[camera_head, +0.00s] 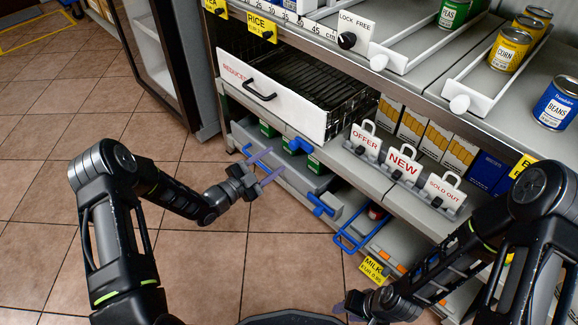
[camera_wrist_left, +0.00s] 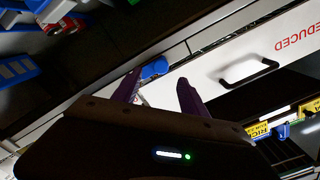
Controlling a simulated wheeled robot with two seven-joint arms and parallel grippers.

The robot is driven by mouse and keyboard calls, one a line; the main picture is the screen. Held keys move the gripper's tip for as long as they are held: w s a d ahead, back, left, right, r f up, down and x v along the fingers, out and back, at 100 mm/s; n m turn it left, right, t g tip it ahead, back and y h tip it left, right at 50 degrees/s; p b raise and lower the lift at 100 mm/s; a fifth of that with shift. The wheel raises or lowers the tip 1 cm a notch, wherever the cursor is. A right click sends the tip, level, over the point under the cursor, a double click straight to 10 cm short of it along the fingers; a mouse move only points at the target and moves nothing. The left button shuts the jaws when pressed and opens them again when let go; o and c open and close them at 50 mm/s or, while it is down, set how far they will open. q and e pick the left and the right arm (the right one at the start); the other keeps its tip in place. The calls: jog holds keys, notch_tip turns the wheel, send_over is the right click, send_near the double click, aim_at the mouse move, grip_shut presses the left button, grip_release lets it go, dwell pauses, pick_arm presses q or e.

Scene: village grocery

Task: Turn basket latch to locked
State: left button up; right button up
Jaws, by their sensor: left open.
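The basket (camera_head: 310,82) is a black wire drawer behind a white front panel (camera_head: 270,97) marked REDUCED, with a black handle. A small blue latch (camera_head: 300,145) sits at the panel's lower edge; which way it is turned is hard to tell. In the left wrist view the blue latch (camera_wrist_left: 154,69) shows just beyond and between the fingertips, apparently not gripped. My left gripper (camera_head: 277,160), with purple fingers, is open and empty, a little below and left of the latch. My right gripper (camera_head: 345,306) is low at the bottom, mostly hidden by its own arm.
Below the basket is a grey drawer (camera_head: 278,168) holding green boxes, with a blue catch (camera_head: 320,205) at its right. Sign cards (camera_head: 403,162) stand on the shelf edge at right. A blue handle (camera_head: 352,243) juts out lower down. The tiled floor (camera_head: 200,270) is clear.

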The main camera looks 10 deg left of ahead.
aim_at(291, 147)
pick_arm(q)
jog(key=shift+a+m, duration=0.15)
jog(key=shift+m, duration=0.15)
pick_arm(e)
jog(key=shift+f, duration=0.25)
pick_arm(q)
jog(key=b+x, duration=0.2)
jog(key=x, duration=0.5)
jog(key=shift+w+d, duration=0.3)
jog(key=shift+w, duration=0.05)
pick_arm(e)
jog(key=shift+w+f, duration=0.25)
jog(key=shift+f, duration=0.95)
pick_arm(q)
jog(key=shift+c, duration=0.2)
grip_shut()
